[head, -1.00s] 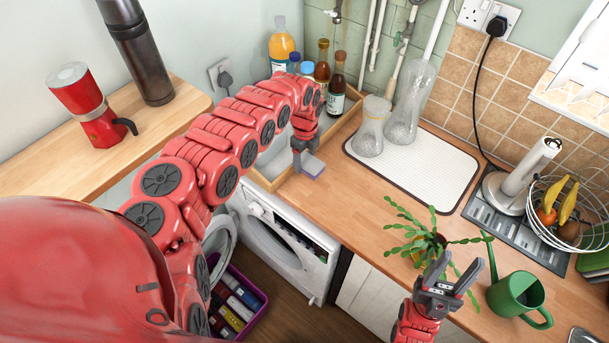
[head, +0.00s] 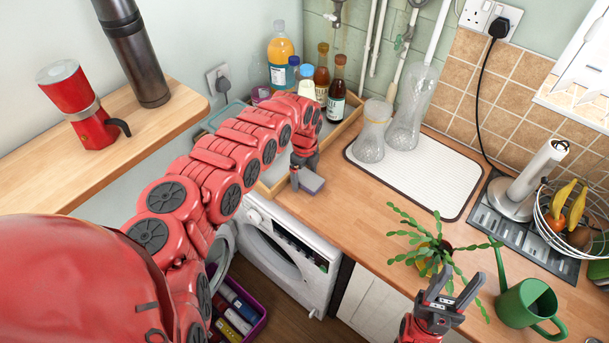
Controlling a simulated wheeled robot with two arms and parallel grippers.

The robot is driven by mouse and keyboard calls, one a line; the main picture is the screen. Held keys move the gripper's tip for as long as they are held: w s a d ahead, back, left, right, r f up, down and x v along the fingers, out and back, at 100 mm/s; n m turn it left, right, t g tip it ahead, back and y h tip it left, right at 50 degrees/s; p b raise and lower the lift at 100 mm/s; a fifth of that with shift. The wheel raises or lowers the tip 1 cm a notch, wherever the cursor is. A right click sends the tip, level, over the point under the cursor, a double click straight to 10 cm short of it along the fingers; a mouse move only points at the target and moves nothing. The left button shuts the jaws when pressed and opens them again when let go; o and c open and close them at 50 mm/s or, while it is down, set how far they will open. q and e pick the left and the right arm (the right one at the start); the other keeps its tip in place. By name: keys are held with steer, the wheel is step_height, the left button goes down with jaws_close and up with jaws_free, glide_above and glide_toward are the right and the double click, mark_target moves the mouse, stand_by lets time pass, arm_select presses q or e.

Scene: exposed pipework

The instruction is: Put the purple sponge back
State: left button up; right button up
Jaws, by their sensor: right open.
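The purple sponge (head: 311,182) is at the tips of my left gripper (head: 297,182), which points down at the left end of the wooden worktop. The gripper is shut on the sponge. The sponge is by the right side of the wooden tray (head: 338,132); whether it touches the surface I cannot tell. My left arm hides much of the tray. My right gripper (head: 452,291) is open and empty, pointing up in front of the worktop's front edge, near the potted plant.
Bottles (head: 337,88) stand in the tray's back part. Two glass vessels (head: 372,135) stand on a white drying mat (head: 440,178). The potted plant (head: 432,250) and green watering can (head: 526,303) are near my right gripper. Bare worktop (head: 345,205) lies right of the sponge.

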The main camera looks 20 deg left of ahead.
mark_target(304, 174)
stand_by(0.3)
arm_select(q)
steer(key=shift+r, duration=0.4)
step_height(304, 174, up, 12)
steer(key=b, duration=0.2)
steer(key=shift+f+b, duration=0.2)
steer(key=shift+b, duration=0.15)
steer(key=shift+s, duration=0.1)
